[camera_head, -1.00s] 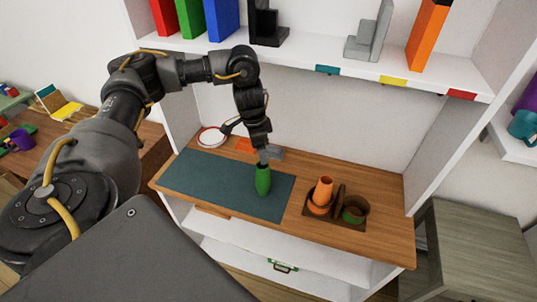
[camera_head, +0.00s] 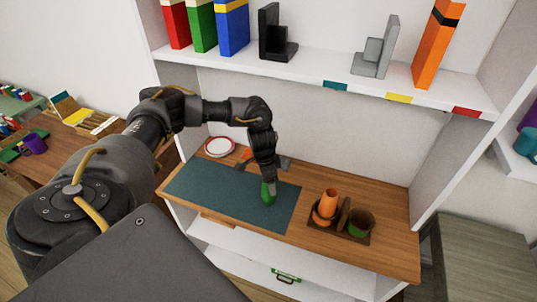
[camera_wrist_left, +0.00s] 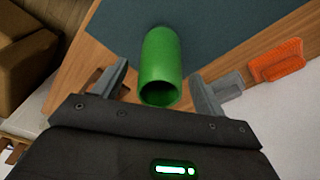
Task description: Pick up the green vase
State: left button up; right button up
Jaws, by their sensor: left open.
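The green vase (camera_head: 267,194) stands upright on the dark teal mat (camera_head: 205,186) on the wooden counter, near the mat's right end. My left gripper (camera_head: 266,178) is directly over it and hides its upper part in the head view. In the left wrist view the vase (camera_wrist_left: 160,62) shows its open mouth toward me, between the two fingers of my left gripper (camera_wrist_left: 160,88). The fingers are apart, with a gap on each side of the vase. My right gripper is not in view.
A wooden caddy (camera_head: 346,230) with an orange vase (camera_head: 327,204) and a green-brown pot (camera_head: 359,223) stands to the right. A red-rimmed white plate (camera_head: 219,147) lies at the back left. The white shelf (camera_head: 300,73) overhangs the counter. The mat's left part is clear.

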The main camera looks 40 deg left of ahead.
pick_arm(q)
jog(key=shift+f, duration=0.4)
jog(key=shift+c, duration=0.3)
jog(key=c, duration=1.5)
jog(key=shift+o, duration=0.2)
jog(key=shift+r, duration=0.2)
